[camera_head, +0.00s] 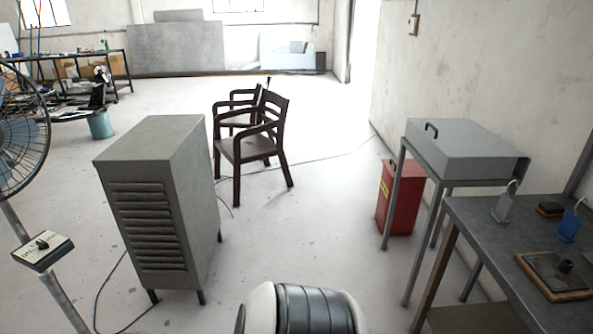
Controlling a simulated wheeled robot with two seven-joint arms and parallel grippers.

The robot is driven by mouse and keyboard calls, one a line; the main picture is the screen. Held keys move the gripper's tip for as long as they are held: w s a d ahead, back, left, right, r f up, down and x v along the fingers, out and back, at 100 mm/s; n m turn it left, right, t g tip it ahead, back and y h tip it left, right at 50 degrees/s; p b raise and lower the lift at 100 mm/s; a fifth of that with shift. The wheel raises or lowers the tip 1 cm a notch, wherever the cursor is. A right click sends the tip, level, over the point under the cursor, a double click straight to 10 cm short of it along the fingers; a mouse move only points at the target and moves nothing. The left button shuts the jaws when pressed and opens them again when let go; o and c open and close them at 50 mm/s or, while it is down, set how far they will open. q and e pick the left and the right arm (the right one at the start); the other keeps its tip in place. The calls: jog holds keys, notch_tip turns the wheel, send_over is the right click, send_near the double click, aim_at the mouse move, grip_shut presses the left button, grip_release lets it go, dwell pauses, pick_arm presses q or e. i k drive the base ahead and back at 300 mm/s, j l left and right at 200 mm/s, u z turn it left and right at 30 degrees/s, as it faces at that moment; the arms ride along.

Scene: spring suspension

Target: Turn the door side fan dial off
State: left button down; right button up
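A pedestal fan (40,152) stands at the left edge, its round wire cage cut off by the frame. A small control box (58,243) with a light face is fixed to its slanting pole. A dark dial (42,244) sits on that face, with small lettering beside it that is too small to read surely. I cannot tell which setting the dial points to. No other fan shows, and I cannot tell whether this is the door side one. Neither of my grippers is in view.
A grey louvred cabinet (185,160) stands right of the fan, with a cable on the floor between them. Two dark chairs (262,145) stand behind it. A red box (405,195) and metal workbench (470,215) are at right. The middle floor is mostly clear.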

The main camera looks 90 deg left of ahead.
aim_at(42, 243)
jog(key=u, duration=4.45)
